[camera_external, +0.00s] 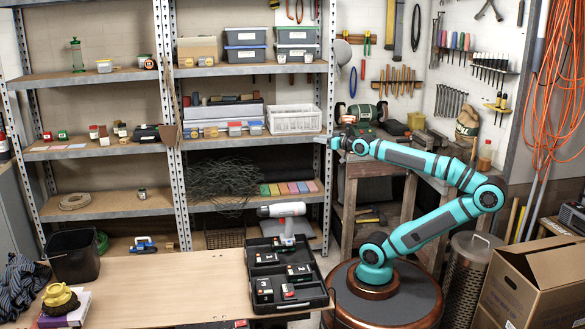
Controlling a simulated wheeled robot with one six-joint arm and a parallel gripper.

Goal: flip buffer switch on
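A dark green bench machine that looks like the buffer (364,111) stands on the wooden workbench at the back, right of the shelves. I cannot make out its switch; it is too small or hidden in this view. My teal arm reaches left across the front of the workbench. My gripper (324,141) is at the arm's left end, near the shelf's right post, left of and below the buffer in the picture. It is small and pale here, so I cannot tell whether its fingers are open or shut. I see nothing clearly held in it.
Metal shelves (174,120) with boxes and tools stand at left. A table (180,290) in front bears a black tray (262,309) and a white drill (287,222). A metal bin (462,285) and cardboard box (530,285) stand at right.

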